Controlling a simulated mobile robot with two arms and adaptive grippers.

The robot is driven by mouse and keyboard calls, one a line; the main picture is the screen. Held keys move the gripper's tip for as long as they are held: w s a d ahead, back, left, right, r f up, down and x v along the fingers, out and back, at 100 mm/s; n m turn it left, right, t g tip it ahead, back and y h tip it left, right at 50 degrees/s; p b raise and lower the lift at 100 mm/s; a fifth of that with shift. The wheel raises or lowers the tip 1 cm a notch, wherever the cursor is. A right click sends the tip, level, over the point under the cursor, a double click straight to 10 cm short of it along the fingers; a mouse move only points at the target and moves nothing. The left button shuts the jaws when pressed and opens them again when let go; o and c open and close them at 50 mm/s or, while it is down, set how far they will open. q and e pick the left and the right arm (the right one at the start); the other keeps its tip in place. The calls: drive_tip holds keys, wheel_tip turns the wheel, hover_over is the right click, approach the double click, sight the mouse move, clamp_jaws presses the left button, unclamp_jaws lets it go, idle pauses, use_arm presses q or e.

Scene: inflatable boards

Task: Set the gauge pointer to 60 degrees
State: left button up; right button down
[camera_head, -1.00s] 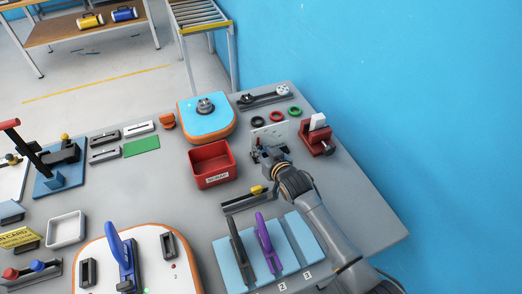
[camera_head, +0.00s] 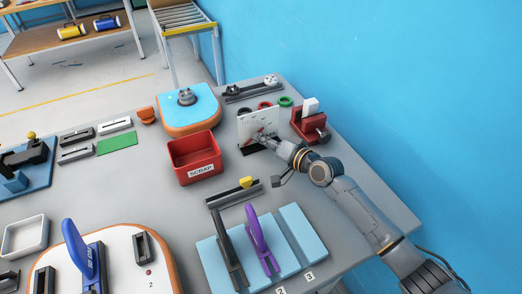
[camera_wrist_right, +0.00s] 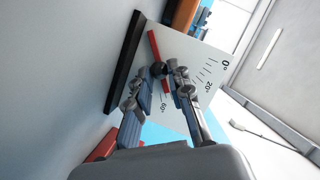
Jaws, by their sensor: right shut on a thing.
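The gauge is an upright white plate (camera_head: 258,124) on a dark base, at the back right of the table. In the right wrist view its plate (camera_wrist_right: 196,58) is tilted and shows tick marks with 0°, 20° and 60°. The red gauge pointer (camera_wrist_right: 154,47) has a dark hub. Its thin far end reaches down near the 60° mark; the exact reading cannot be told. My right gripper (camera_head: 268,140) is at the plate's face. In the wrist view its fingers (camera_wrist_right: 160,77) are shut on the pointer around its hub, hiding part of it. My left gripper is not in view.
A red SCRAP bin (camera_head: 194,163) stands left of the gauge. A red fixture (camera_head: 310,124) with a white block is close on its right. Coloured rings (camera_head: 285,101) lie behind. A light-blue rack (camera_head: 290,245) with handled tools is in front.

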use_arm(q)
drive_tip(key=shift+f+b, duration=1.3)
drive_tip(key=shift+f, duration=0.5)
use_arm(e)
drive_tip(key=shift+w+d+f+m+y, duration=0.1)
drive_tip(key=shift+d+f+m+y, duration=0.2)
drive_tip(key=shift+f+m, duration=0.25)
drive_tip(key=shift+r, duration=0.15)
drive_tip(key=c, duration=1.2)
unclamp_jaws()
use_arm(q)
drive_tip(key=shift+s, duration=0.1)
use_arm(e)
drive_tip(key=v, duration=1.2)
drive_tip(key=shift+a, duration=0.1)
